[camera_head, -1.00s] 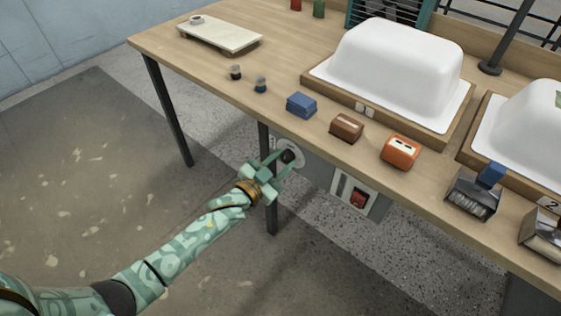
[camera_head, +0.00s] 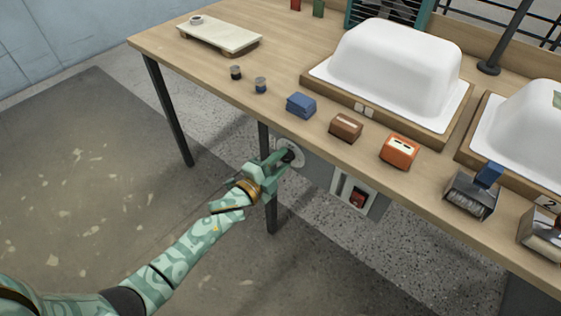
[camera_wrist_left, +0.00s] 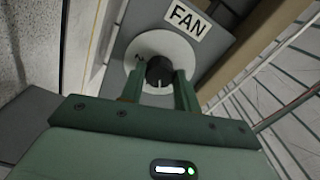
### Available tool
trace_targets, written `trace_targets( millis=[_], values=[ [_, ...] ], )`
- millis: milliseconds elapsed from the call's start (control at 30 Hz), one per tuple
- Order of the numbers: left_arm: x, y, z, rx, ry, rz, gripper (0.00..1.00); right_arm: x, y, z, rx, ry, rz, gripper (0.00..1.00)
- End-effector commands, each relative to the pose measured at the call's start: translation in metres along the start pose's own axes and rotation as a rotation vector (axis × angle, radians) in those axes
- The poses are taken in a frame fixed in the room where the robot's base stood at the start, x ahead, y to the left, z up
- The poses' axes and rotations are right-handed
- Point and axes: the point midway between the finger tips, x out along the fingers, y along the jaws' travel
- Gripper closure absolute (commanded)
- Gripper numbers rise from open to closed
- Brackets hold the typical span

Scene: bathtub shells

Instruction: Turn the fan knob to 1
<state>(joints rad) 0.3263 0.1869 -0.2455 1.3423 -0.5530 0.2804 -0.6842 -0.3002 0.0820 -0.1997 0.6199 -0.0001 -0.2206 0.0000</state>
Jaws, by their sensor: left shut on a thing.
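The fan knob (camera_wrist_left: 159,71) is black with a white pointer mark and sits on a round white dial below a "FAN" label (camera_wrist_left: 187,18) in the left wrist view. In the head view the knob (camera_head: 288,156) shows on the grey panel under the table's front edge. My left gripper (camera_head: 280,163) is shut on the knob, with one green finger on each side of it. In the left wrist view the gripper (camera_wrist_left: 160,82) hides part of the dial. The dial's numbers are too small or covered to read. My right gripper is not in view.
A red rocker switch (camera_head: 357,199) is on the same panel, right of the dial. A table leg (camera_head: 268,190) stands close by the left gripper. The wooden tabletop (camera_head: 210,75) above holds white tub shells (camera_head: 400,60) and several small blocks.

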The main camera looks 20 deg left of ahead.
Motion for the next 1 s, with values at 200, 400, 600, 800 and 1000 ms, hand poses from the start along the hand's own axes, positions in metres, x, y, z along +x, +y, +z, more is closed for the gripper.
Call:
trace_targets(
  millis=[200,400,600,800,1000],
  values=[
    [-0.0007,0.0030,0.0002,0.193,0.000,0.004,0.91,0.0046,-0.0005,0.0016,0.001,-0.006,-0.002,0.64],
    [-0.0009,0.0031,0.0004,0.338,-0.001,0.005,0.91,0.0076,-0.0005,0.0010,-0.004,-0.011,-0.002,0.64],
    [-0.0010,0.0028,0.0002,0.439,-0.001,0.005,0.91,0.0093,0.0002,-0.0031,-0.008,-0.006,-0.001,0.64],
    [-0.0011,0.0027,0.0001,0.492,0.000,0.006,0.91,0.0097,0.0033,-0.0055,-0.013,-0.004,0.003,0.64],
    [-0.0012,0.0025,0.0000,0.509,0.000,0.006,0.91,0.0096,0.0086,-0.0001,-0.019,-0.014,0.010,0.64]
  ],
)
